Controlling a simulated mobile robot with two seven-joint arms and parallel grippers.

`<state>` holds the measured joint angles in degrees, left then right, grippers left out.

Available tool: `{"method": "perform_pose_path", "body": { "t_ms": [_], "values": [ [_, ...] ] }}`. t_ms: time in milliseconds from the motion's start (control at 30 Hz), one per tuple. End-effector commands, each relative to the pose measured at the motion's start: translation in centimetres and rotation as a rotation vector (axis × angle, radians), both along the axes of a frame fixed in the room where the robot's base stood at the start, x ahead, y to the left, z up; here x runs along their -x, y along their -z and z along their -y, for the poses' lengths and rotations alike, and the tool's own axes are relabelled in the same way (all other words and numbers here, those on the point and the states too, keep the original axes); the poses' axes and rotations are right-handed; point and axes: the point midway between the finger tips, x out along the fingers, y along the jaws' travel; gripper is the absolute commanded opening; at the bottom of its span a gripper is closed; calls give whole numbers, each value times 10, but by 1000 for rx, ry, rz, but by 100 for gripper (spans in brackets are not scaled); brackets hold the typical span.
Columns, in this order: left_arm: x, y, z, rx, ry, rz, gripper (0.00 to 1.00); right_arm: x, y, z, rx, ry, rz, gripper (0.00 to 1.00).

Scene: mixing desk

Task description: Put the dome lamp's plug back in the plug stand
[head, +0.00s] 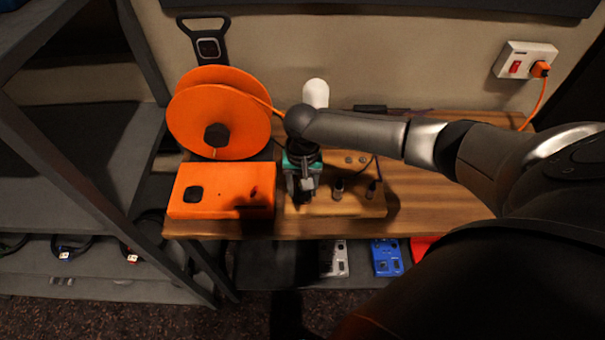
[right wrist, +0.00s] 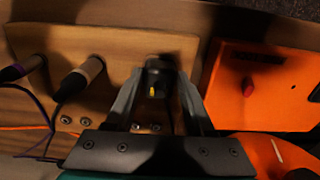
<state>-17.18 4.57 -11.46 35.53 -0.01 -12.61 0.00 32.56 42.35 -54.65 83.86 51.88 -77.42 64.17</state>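The wooden plug stand (head: 358,208) sits on the desk's front edge, with two plugs (head: 338,188) (head: 372,188) upright at its right part. It also shows in the right wrist view (right wrist: 115,50), with the two plugs (right wrist: 88,72) (right wrist: 25,66) at left. My right gripper (head: 302,190) is over the stand's left end. In the right wrist view its fingers (right wrist: 160,85) close on both sides of a dark plug (right wrist: 154,76) with a yellow mark. I cannot tell whether this plug's tip is in a hole. A white rounded thing (head: 315,93), perhaps the dome lamp, stands behind my wrist. My left gripper is out of view.
An orange box (head: 225,190) stands close left of the stand, with an orange reel (head: 220,110) behind it. Cables run behind the stand. A wall socket (head: 525,62) holds an orange plug. Bare desk (head: 430,190) lies right of the stand. Pedals (head: 387,257) sit below.

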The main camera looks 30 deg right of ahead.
Motion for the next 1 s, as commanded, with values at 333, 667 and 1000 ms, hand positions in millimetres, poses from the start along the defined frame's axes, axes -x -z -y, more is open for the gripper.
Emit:
{"method": "perform_pose_path", "body": {
  "t_ms": [333,667,1000],
  "values": [
    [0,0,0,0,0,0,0,0,0,0,1,0,-1,76],
    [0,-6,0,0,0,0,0,0,-27,1,0,0,2,76],
    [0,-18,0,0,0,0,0,-1,-108,1,0,-1,4,76]
  ]
}}
